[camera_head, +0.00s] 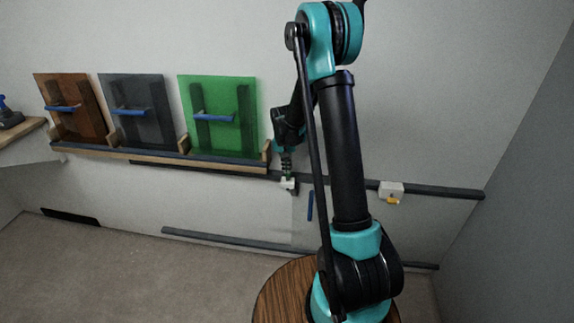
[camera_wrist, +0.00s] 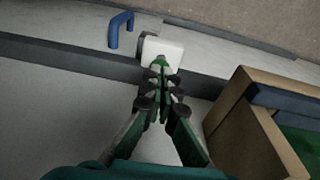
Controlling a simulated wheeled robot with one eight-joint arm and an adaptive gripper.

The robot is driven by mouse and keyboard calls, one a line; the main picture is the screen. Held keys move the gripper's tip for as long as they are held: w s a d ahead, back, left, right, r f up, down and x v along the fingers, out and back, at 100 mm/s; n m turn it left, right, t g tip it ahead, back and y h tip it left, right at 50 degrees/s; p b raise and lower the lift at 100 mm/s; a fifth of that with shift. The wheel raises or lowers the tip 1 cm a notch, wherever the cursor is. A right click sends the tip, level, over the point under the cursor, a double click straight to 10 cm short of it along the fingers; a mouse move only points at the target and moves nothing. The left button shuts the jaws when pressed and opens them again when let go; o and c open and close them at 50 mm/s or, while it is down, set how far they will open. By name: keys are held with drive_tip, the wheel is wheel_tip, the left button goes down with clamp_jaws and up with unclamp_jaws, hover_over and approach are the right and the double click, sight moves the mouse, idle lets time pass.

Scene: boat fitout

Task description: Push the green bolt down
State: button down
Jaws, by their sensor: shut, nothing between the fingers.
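The green bolt (camera_wrist: 161,62) sits on a white block (camera_wrist: 171,47), which shows in the wrist view just beyond my fingertips. In the head view the white block (camera_head: 289,185) is on the dark rail, just below my gripper (camera_head: 286,166); the bolt is hard to make out there. My gripper (camera_wrist: 159,82) is shut and empty, its fingers converging on the bolt. The tips overlap the bolt in the wrist view, so I cannot tell whether they touch it. The fingers partly hide the bolt.
A wooden-edged rack (camera_head: 268,155) holding brown, grey and green panels is close to the left of my gripper. A blue handle (camera_head: 310,205) is below right of the block. Another white block with a yellow bolt (camera_head: 393,200) is farther right on the rail (camera_head: 440,191).

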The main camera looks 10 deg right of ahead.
sight(285, 183)
wheel_tip(285, 183, up, 14)
drive_tip(key=s+a, duration=0.1)
drive_tip(key=shift+s, duration=0.15)
idle(0.5)
drive_tip(key=shift+a+f, duration=0.1)
drive_tip(key=s+d+f+n+t, duration=0.1)
drive_tip(key=s+d+f, duration=0.1)
drive_tip(key=s, duration=1.3)
drive_tip(key=s+d+f+n+t, duration=0.2)
drive_tip(key=s+f, duration=0.1)
drive_tip(key=s, duration=1.2)
drive_tip(key=shift+s+d+f+n+y, duration=0.15)
drive_tip(key=shift+d+n+y, duration=0.15)
drive_tip(key=shift+d+y, duration=0.1)
